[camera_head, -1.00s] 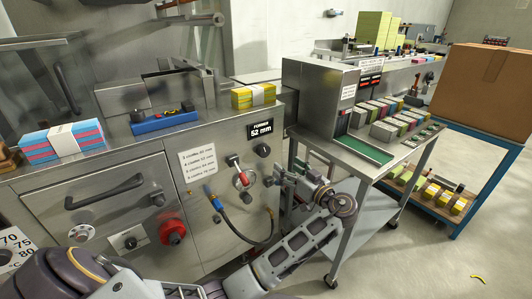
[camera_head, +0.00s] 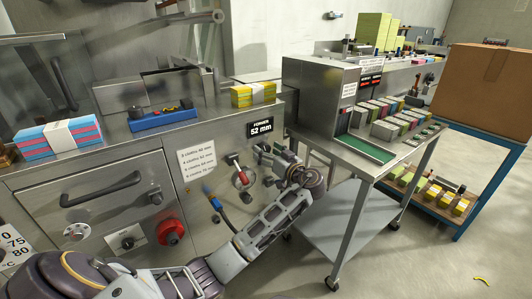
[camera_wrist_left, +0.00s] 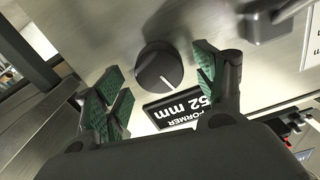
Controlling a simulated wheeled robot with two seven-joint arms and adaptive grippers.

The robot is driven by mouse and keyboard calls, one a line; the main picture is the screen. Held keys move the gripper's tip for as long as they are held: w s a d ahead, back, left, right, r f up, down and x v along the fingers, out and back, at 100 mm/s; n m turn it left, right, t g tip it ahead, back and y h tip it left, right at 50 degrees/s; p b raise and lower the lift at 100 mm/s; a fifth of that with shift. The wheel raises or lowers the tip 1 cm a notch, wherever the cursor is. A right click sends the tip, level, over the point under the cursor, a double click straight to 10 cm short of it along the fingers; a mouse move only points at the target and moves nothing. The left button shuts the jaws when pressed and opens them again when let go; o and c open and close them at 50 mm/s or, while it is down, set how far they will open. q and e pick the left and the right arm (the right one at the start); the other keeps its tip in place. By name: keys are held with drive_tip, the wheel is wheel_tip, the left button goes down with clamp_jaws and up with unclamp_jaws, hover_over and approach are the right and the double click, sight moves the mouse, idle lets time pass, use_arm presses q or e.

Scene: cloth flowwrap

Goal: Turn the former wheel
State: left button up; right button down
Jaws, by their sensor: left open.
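The former wheel, a round dark knob (camera_wrist_left: 158,66) with a white pointer line, sits on the steel machine front in the left wrist view. The black display (camera_wrist_left: 178,108) beside it reads FORMER 52 mm; the head view shows it too (camera_head: 259,129). My left gripper (camera_head: 276,170) is close to the panel below the display. In the wrist view its green-padded fingers (camera_wrist_left: 161,68) are apart, one on each side of the knob, with gaps visible. In the head view the gripper largely hides the knob. My right gripper is not in view.
A red-handled lever (camera_head: 240,175) and a hose (camera_head: 218,204) are left of my gripper on the panel. A red knob (camera_head: 171,231) is lower left. A printed card (camera_head: 197,160) lists cloth sizes. A steel cart (camera_head: 350,225) stands close on the right.

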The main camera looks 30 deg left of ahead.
use_arm(q)
drive_tip(key=shift+w+a, duration=0.25)
drive_tip(key=shift+a, duration=0.35)
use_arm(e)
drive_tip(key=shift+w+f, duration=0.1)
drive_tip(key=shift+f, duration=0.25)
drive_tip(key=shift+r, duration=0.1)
use_arm(q)
drive_tip(key=c, duration=1)
drive_tip(key=shift+c, duration=0.2)
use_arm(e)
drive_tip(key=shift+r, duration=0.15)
